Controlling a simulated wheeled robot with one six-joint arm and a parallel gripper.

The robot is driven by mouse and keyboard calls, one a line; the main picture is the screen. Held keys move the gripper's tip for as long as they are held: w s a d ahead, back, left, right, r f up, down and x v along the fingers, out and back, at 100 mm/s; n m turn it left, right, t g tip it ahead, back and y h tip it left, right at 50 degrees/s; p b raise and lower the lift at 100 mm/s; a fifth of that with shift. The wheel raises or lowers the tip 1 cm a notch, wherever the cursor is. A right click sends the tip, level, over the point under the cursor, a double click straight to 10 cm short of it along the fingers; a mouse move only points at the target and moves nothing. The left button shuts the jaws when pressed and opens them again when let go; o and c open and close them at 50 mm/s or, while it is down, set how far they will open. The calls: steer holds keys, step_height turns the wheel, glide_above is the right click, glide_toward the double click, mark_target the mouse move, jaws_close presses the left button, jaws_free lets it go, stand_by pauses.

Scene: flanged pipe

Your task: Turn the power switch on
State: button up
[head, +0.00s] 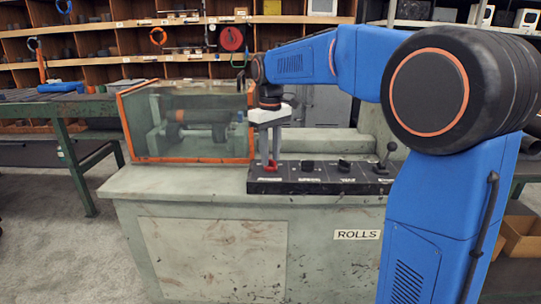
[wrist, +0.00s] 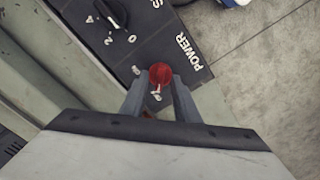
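The power switch is a red knob (wrist: 160,73) beside the word POWER on a dark control panel (wrist: 143,55). In the head view the red knob (head: 271,168) is at the panel's left end. My gripper (head: 270,160) points down over it, with its fingertips at knob height. In the wrist view my gripper (wrist: 160,84) has one finger on each side of the knob. The fingers are apart, but I cannot tell whether they touch it. White marks show beside the knob, partly hidden; its setting is not clear.
A black numbered dial (wrist: 113,13) is the neighbouring control. The panel also has a lever (head: 384,158) at its right end. A glass guard with orange edges (head: 187,122) stands left of my gripper on the grey machine (head: 220,240). Shelves stand behind.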

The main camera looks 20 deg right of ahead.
steer(key=shift+f, duration=0.2)
jaws_close()
steer(key=shift+m, duration=0.3)
steer(key=m, duration=1.1)
steer(key=shift+m, duration=0.4)
steer(key=m, duration=0.5)
steer(key=shift+m, duration=0.4)
